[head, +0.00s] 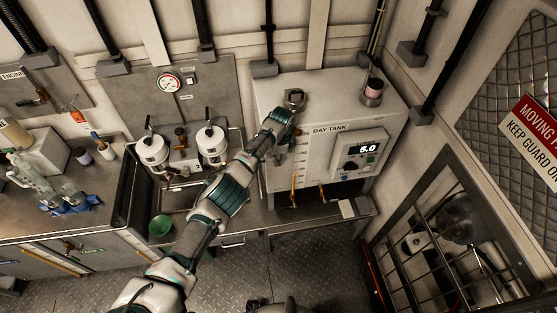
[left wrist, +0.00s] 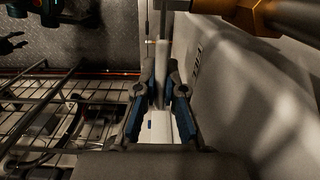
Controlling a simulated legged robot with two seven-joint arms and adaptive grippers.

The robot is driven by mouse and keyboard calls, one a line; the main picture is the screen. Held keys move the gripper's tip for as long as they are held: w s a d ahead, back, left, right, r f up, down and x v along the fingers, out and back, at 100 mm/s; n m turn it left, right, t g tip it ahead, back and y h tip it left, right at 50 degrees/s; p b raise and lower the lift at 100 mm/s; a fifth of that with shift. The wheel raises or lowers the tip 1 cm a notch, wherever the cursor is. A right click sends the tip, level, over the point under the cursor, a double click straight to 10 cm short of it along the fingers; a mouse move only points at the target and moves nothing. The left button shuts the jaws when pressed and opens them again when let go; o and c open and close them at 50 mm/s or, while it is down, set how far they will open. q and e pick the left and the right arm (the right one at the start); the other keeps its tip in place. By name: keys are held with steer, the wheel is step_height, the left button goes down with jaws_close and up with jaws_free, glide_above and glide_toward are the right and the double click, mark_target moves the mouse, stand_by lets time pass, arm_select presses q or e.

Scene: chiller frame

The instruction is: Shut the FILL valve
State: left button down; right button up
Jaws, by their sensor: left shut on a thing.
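The day tank (head: 268,92) is a pale box on the back wall bench. A brass fitting (left wrist: 258,14) is close by at upper right. My right gripper (left wrist: 14,43) looks open, far off and empty.
A digital display (head: 366,149) reads 5.0 on the tank front. A metal guard cage (head: 440,235) stands at right.

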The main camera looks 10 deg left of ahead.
arm_select(q)
steer(key=c, duration=1.5)
jaws_free()
steer(key=shift+s+f, duration=0.15)
steer(key=shift+f, duration=0.3)
steer(key=shift+o, duration=1.3)
steer(key=shift+w, duration=0.3)
steer(key=shift+r, duration=0.15)
steer(key=r, duration=0.7)
steer(key=d+r, duration=0.1)
steer(key=r, duration=0.3)
steer(key=shift+w+r, duration=0.25)
steer(key=shift+r, duration=0.1)
steer(key=shift+s+f, duration=0.1)
